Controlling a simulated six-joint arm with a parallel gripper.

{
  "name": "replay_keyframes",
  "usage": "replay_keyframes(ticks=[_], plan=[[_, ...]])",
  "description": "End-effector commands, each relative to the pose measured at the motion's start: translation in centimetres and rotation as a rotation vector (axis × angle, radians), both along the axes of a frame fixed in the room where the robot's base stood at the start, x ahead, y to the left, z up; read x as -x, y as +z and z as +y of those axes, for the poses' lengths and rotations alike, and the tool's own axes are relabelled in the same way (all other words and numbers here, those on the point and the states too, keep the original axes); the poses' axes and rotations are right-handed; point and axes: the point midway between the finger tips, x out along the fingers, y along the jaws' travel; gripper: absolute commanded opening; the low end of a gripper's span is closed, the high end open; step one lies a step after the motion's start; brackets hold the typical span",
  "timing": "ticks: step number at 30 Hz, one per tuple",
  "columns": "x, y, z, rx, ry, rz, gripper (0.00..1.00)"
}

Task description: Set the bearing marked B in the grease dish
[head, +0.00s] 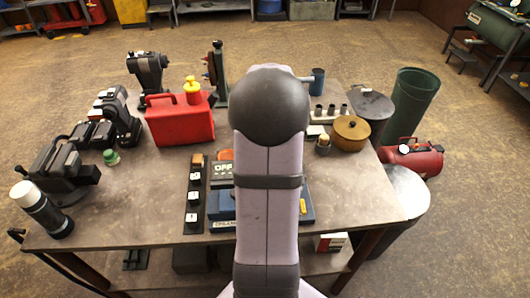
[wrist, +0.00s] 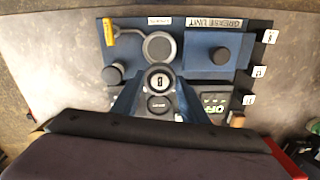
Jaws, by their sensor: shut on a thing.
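In the wrist view my gripper (wrist: 159,90) points down over the blue grease unit, its two dark fingers closed on a small round bearing (wrist: 159,77). The bearing has a pale ring and a dark centre; its letter is too small to read. A round grey dish (wrist: 159,46) with a pale rim is set in the unit, just beyond the bearing in the picture. The bearing appears apart from the dish; its height above the unit cannot be told. In the head view my own arm hides the gripper, bearing and dish.
A red can (head: 180,122) stands farther back.

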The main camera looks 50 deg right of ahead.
Motion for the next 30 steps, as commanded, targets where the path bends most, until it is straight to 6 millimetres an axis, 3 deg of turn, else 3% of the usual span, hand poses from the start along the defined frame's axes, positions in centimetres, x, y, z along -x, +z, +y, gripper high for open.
replay_keyframes(ticks=[9,20,30], plan=[[2.3,-0.4,2.2,0.001,0.0,-0.001,0.12],[2.4,-1.0,2.4,-0.001,0.0,0.001,0.12],[2.4,-3.6,2.4,-0.001,0.0,0.001,0.12]])
